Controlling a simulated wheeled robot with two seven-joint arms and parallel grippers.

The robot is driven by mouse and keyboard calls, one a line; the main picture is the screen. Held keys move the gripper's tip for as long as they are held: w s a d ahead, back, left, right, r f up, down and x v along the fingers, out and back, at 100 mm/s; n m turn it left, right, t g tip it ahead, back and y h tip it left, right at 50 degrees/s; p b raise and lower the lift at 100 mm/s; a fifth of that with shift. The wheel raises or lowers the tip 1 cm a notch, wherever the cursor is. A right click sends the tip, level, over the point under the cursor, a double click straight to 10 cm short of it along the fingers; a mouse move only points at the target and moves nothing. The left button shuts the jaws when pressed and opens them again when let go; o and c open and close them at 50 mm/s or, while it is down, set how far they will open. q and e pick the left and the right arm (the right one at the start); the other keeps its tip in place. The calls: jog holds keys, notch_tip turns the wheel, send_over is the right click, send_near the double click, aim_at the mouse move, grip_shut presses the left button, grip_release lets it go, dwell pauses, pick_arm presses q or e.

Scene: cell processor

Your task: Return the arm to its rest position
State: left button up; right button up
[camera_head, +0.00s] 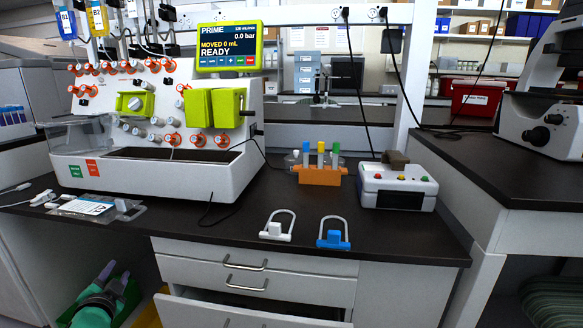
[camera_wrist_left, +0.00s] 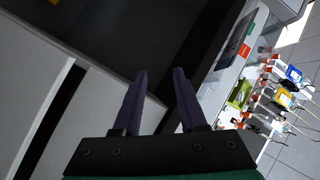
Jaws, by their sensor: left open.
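My left gripper (camera_head: 115,275) shows low at the left in the head view, below the bench top and in front of the cabinets. In the left wrist view its two dark purple fingers (camera_wrist_left: 160,73) stand apart with nothing between them. They point toward the dark underside or edge of the bench. The rest of my left arm is mostly out of the picture. My right gripper is in neither view.
The dark bench top (camera_head: 290,205) carries the cell processor (camera_head: 150,175), an orange tube rack (camera_head: 320,175), a white control box (camera_head: 396,187), and white (camera_head: 277,228) and blue (camera_head: 333,237) clamp-like parts. An open drawer (camera_head: 250,308) juts out below, right of my left gripper.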

pick_arm(q)
jog(key=s+d+f+n+g+h, duration=0.1)
jog(key=s+d+f+g, duration=0.15)
jog(key=f, duration=0.45)
jog(key=s+d+f+n+g+h, duration=0.1)
jog(key=s+d+f+g, duration=0.2)
jog(key=f, duration=0.4)
jog(key=s+d+f+n+g+h, duration=0.2)
jog(key=s+d+f+g+h, duration=0.4)
jog(key=s+d+f, duration=1.25)
jog(key=s+a+r+g+p, duration=0.1)
jog(key=s+a+p, duration=0.1)
jog(key=s+p, duration=0.8)
jog(key=s+a+r+g+y+p, duration=0.1)
jog(key=s+a+r+p, duration=0.1)
jog(key=s+p, duration=0.8)
jog(key=shift+a+r+y+p, duration=0.3)
jog(key=shift+a+p, duration=0.3)
jog(key=shift+p, duration=2.2)
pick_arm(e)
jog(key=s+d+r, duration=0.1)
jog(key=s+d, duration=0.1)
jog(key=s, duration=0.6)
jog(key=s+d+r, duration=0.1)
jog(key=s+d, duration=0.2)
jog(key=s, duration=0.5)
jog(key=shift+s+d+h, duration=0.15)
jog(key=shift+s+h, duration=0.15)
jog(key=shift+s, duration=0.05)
